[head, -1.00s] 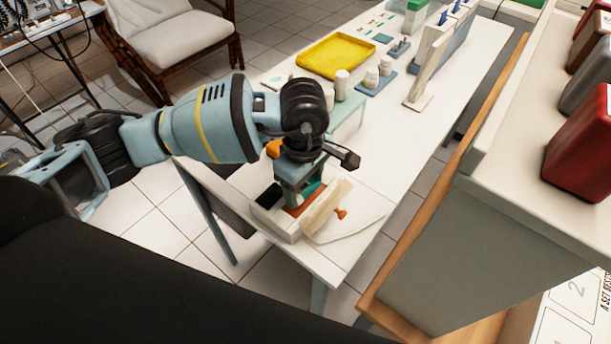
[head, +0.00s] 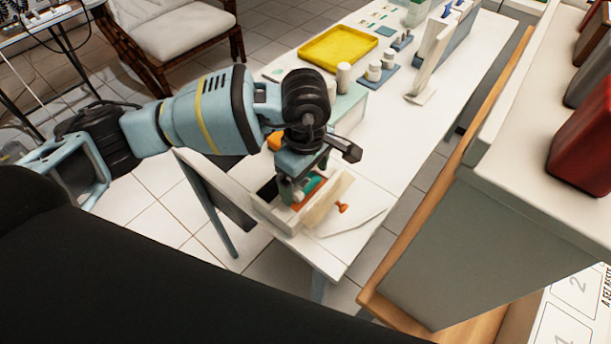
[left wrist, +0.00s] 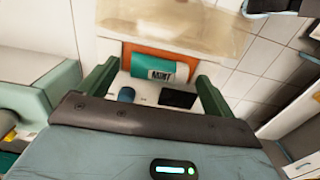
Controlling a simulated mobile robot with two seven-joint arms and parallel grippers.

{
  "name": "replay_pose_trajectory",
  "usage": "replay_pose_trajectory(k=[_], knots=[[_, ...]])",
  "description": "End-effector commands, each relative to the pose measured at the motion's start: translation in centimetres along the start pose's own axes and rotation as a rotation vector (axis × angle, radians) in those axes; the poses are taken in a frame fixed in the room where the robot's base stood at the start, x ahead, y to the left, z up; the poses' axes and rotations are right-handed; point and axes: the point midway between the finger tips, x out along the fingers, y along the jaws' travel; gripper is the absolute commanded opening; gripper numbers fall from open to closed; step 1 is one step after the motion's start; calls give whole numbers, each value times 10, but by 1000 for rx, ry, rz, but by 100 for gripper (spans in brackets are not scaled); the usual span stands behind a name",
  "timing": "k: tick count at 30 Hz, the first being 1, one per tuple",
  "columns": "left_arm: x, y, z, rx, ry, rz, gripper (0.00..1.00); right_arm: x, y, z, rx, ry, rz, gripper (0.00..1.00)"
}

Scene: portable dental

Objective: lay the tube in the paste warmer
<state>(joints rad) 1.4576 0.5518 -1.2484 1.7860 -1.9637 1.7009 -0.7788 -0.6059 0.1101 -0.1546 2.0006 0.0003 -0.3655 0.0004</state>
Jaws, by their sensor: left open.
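The tube, teal and white with a dark label, lies on its side in the orange bed of the paste warmer (head: 276,216), and shows in the left wrist view (left wrist: 160,69). The warmer is a pale box at the near end of the white table. Its pale lid (head: 328,200) stands raised at the right, with an orange knob (head: 342,208). My left gripper (head: 293,194) is open over the warmer. In the left wrist view its green fingers (left wrist: 156,88) stand apart, with the tube beyond them and not gripped. My right gripper is not in view.
On the warmer's near part are a black patch (left wrist: 177,99) and a blue round knob (left wrist: 126,94). A cabinet (head: 440,250) rises at the right.

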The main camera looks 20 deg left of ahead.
Motion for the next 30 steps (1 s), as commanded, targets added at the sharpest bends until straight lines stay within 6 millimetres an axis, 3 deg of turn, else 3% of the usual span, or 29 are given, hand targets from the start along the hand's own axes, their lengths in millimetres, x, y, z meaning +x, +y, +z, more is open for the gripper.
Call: replay_pose_trajectory(k=[13, 30], knots=[[-64, 1, 0, 0, 1, 3, 90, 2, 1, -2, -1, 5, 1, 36], [-73, 0, 0, 1, 0, 2, 90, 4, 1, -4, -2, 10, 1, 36]])
